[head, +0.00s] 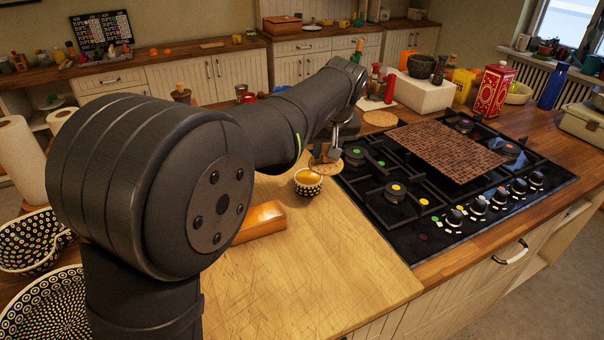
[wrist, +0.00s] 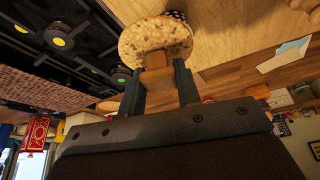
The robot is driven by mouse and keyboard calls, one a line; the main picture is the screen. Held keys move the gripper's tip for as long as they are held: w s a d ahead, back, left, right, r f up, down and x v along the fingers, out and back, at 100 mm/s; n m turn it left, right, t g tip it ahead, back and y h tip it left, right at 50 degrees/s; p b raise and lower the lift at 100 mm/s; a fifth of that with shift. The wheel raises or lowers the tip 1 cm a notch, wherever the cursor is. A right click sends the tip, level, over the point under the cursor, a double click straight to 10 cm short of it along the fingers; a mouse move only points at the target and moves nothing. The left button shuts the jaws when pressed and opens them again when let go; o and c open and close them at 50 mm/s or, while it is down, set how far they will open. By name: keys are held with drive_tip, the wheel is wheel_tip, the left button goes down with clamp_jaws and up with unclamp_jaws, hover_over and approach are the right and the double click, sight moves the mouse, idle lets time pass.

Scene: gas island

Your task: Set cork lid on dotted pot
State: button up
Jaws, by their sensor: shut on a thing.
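The cork lid (head: 324,166) is a speckled tan disc held by my gripper (head: 328,150). In the wrist view my gripper (wrist: 159,82) has its two fingers shut on the lid's wooden knob, and the lid (wrist: 150,40) lies beyond the fingertips. The dotted pot (head: 307,188) is a small dark bowl with pale dots and an orange inside, upright on the wooden board. The lid is off the pot, just behind and to the right of it in the head view. In the wrist view the lid hides most of the pot; only a dotted edge (wrist: 178,15) shows.
The black gas hob (head: 440,200) is right of the board (head: 330,270), with a brown tile-patterned slab (head: 445,150) on it. An orange-brown wooden block (head: 262,221) lies left of the pot. Larger dotted bowls (head: 35,245) stand far left. The board's front is clear.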

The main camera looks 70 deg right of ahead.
drive_tip(key=s, duration=0.1)
drive_tip(key=s+r, duration=0.1)
drive_tip(key=s+m, duration=0.1)
drive_tip(key=shift+s+d+r, duration=0.2)
drive_tip(key=shift+s+d, duration=0.1)
drive_tip(key=shift+d, duration=0.1)
drive_tip(key=shift+w+d+f, duration=0.1)
drive_tip(key=shift+d, duration=0.15)
approach(308, 173)
drive_tip(key=shift+w+d, duration=0.45)
drive_tip(key=shift+d, duration=0.1)
drive_tip(key=shift+w, duration=0.1)
drive_tip(key=shift+f, duration=1.9)
drive_tip(key=shift+f, duration=0.15)
drive_tip(key=o, duration=1)
drive_tip(key=shift+c, duration=0.2)
